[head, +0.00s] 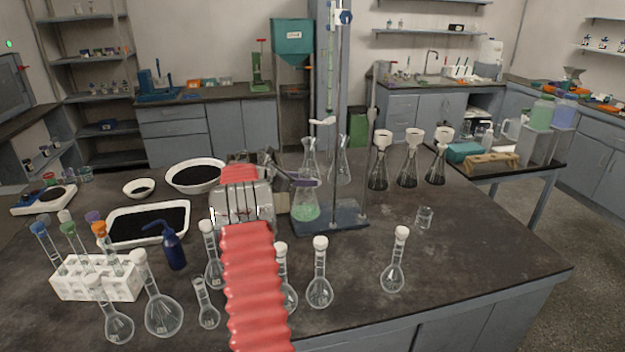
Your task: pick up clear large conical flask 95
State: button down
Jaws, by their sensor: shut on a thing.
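A clear glass conical flask (309,156) stands upright in the middle of the head view, left of the burette stand. Pale green content (306,211) shows in glass directly below it; I cannot tell whether this is the same vessel or another one in front. My gripper (306,181) reaches in from the left, with its dark fingers shut across the glass. The contact is small and partly hidden by the gripper. A second clear conical flask (342,168) stands just right, behind the stand's rod. I can read no number on either flask.
The burette stand's base (345,216) and rod are close on the right. Several stoppered round flasks (319,288) line the front. Dark-filled flasks with white funnels (408,172) stand back right. A small beaker (424,217) sits right; the bench's right front is mostly clear.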

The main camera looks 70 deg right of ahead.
jog(key=w+a, duration=0.4)
jog(key=a, duration=0.2)
jog(key=shift+w, duration=0.4)
jog(key=shift+a, duration=0.15)
dwell(0.8)
